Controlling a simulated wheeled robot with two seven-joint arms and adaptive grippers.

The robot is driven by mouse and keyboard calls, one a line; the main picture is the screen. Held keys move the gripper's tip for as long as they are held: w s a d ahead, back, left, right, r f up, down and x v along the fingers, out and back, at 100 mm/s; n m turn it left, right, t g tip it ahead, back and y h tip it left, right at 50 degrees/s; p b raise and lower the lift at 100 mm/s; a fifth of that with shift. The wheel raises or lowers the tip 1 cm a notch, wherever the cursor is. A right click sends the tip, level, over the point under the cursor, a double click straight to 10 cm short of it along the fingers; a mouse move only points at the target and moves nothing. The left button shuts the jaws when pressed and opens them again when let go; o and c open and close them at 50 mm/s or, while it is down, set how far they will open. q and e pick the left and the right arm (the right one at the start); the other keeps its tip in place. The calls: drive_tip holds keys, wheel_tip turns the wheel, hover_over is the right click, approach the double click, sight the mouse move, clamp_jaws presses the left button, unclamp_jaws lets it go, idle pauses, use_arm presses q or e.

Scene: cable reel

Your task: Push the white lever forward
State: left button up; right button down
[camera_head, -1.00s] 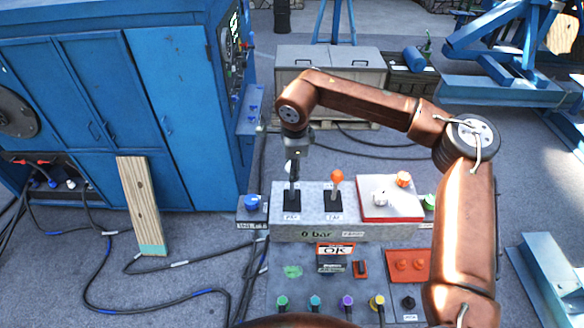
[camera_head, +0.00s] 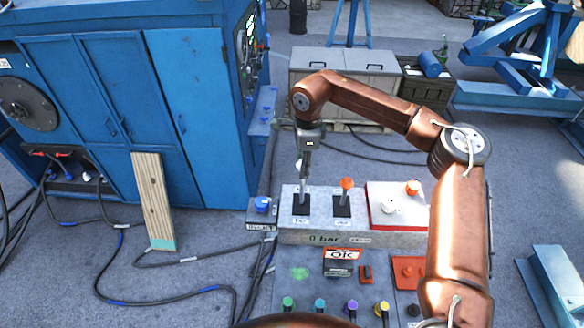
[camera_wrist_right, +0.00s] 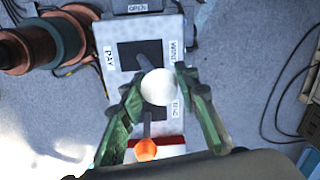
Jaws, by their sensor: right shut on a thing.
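The white lever's round knob (camera_wrist_right: 158,87) sits between the two greenish fingers of my right gripper (camera_wrist_right: 165,100) in the wrist view, and the gripper is shut on it. In the head view, my right gripper (camera_head: 304,160) is above the left black slot plate of the grey control box (camera_head: 290,238), with the lever's shaft (camera_head: 302,194) below it. The knob is mostly hidden by the fingers there. An orange-knobbed lever (camera_head: 347,184) stands just right of it; its knob also shows in the wrist view (camera_wrist_right: 146,150). My left gripper is not in view.
A red-edged white panel (camera_head: 385,212) with an orange and a white knob is right of the levers. A blue button box (camera_head: 262,206) is on the left. A blue cabinet (camera_head: 185,110) stands further left. Cables (camera_head: 190,294) lie on the floor.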

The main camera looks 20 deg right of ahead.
drive_tip(key=shift+w+d+f, duration=0.15)
drive_tip(key=shift+w+d, duration=0.1)
drive_tip(key=shift+w, duration=0.3)
drive_tip(key=shift+w+d+f, duration=0.3)
drive_tip(key=shift+w, duration=0.35)
drive_tip(key=c, duration=1.9)
unclamp_jaws()
drive_tip(key=o, duration=0.4)
drive_tip(key=shift+w+f, duration=0.1)
drive_tip(key=shift+w, duration=0.1)
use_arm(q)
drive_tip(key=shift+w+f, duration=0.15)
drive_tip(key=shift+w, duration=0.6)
use_arm(e)
drive_tip(key=shift+o, duration=0.2)
wheel_tip(320, 180, up, 12)
drive_tip(key=s, duration=0.1)
